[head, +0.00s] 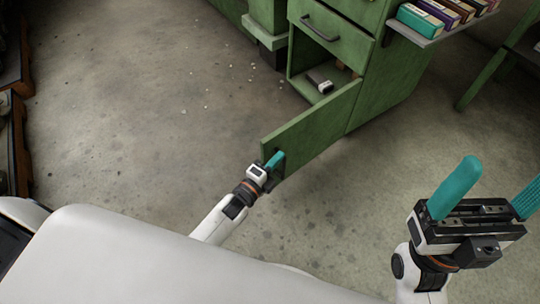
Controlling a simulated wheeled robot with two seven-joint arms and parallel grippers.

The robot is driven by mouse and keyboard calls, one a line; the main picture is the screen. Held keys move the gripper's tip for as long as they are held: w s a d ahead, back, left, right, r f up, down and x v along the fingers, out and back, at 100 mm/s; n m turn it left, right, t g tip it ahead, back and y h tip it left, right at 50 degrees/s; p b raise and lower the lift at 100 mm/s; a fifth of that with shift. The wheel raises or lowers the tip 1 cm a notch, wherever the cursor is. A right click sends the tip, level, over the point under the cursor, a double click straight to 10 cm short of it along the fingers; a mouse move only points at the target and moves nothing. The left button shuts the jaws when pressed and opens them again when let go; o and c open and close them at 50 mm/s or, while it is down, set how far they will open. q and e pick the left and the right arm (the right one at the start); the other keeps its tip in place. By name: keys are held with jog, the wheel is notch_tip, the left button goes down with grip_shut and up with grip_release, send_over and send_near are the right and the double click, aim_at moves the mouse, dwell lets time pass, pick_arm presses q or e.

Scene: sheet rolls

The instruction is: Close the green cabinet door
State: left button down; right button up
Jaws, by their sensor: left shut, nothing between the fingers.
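The green cabinet door (318,127) stands open, swung out from the cabinet (385,80) toward me. It is attached on its right side, with its free edge at the left. My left gripper (274,160) is shut and empty at the door's free end, beside a dark handle there. I cannot tell whether its teal fingers touch the door. The open compartment (312,84) behind the door shows a small dark and white object (320,83). My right gripper (489,195) is open and empty at the lower right, well apart from the door.
A closed drawer (330,35) with a dark handle is above the compartment. A shelf (413,37) with several colored boxes juts from the cabinet's right side. A green table leg (482,80) stands at the right.

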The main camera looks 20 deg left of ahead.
pick_arm(q)
jog(key=shift+w+a, duration=0.35)
jog(key=shift+a, duration=0.25)
jog(key=shift+w+a, duration=0.3)
jog(key=shift+a, duration=0.3)
